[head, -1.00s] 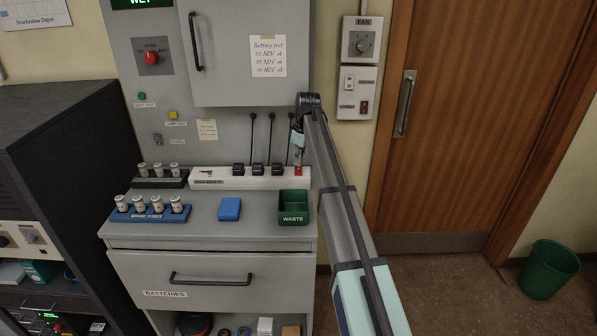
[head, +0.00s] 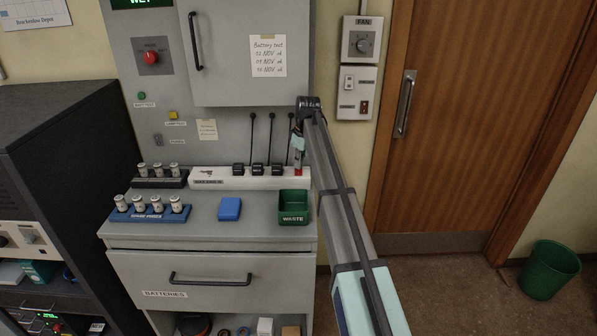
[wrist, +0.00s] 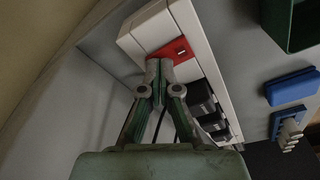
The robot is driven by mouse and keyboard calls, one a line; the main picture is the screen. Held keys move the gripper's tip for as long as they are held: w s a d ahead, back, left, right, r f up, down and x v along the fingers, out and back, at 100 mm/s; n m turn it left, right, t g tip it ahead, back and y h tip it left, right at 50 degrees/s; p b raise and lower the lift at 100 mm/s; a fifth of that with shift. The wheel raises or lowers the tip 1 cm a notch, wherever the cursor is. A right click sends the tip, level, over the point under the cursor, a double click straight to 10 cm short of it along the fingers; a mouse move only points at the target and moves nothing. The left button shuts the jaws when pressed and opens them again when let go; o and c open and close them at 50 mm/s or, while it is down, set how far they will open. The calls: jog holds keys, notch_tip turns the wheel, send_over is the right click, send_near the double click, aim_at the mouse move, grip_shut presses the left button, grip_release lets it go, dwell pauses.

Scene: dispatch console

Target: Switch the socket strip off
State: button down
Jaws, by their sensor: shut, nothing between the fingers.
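The white socket strip (head: 208,178) lies along the back of the grey worktop, with several black plugs in it. Its red switch (wrist: 181,49) is at the end of the strip, at the right in the head view, where my gripper (head: 298,161) largely covers it. In the wrist view the shut, empty fingertips (wrist: 159,67) overlap the edge of the red switch. I cannot tell whether they touch it or which way the rocker is tilted.
A green waste bin (head: 293,207) stands just in front of the switch end. A blue box (head: 229,209) and a blue battery rack (head: 150,215) are further left. Black plugs (head: 257,169) with upright cables stand beside my gripper. The cabinet (head: 240,90) hangs above.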

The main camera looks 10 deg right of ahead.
jog(key=shift+f, duration=0.15)
jog(key=shift+r+p, duration=1.85)
jog(key=shift+r, duration=1.7)
